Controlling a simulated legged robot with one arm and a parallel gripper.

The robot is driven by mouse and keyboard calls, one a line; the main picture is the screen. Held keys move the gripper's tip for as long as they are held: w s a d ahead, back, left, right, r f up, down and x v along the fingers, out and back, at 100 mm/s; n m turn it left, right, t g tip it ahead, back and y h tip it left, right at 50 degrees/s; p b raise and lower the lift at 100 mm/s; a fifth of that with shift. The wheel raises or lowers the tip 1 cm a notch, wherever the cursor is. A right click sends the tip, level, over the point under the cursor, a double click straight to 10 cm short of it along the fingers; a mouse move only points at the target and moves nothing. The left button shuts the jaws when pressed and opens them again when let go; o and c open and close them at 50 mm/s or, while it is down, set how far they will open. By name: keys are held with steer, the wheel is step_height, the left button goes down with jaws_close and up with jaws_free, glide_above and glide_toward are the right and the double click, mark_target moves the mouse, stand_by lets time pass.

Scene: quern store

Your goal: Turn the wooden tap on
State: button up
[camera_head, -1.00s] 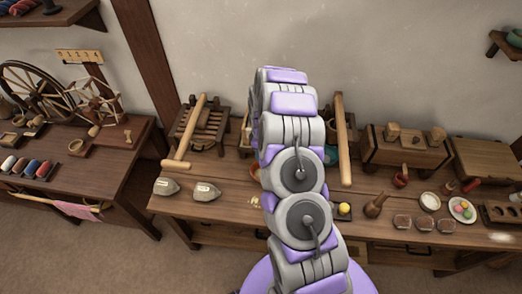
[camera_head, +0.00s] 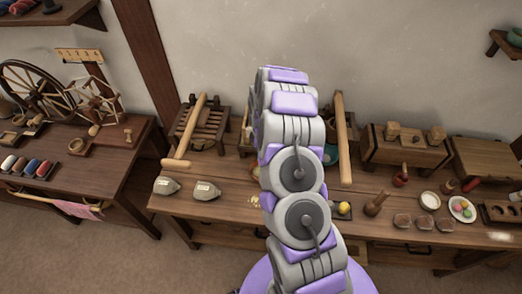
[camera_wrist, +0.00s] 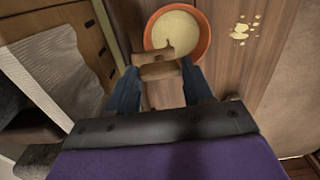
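The wooden tap (camera_wrist: 158,71) shows in the wrist view as a short brown crosspiece with a small stub above it. It lies between the blue fingertips of my gripper (camera_wrist: 160,64), one finger at each end. The fingertips look very close to its ends, but I cannot tell whether they press on it. An orange bowl (camera_wrist: 205,39) with pale yellow contents lies just beyond the tap. In the head view my arm hides the tap, my gripper and most of the bowl.
Pale crumbs (camera_wrist: 241,29) lie on the bench right of the bowl. A wooden box with white cloth (camera_wrist: 67,58) stands close on the left. In the head view, two grey sacks (camera_head: 206,190) and a wooden frame with a pole (camera_head: 205,128) stand left of my arm.

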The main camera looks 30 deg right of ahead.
steer(key=o, duration=0.4)
steer(key=shift+d, duration=0.15)
steer(key=shift+r, duration=0.1)
step_height(320, 180, up, 17)
steer(key=p, duration=0.2)
steer(key=shift+w, duration=0.1)
stand_by(0.3)
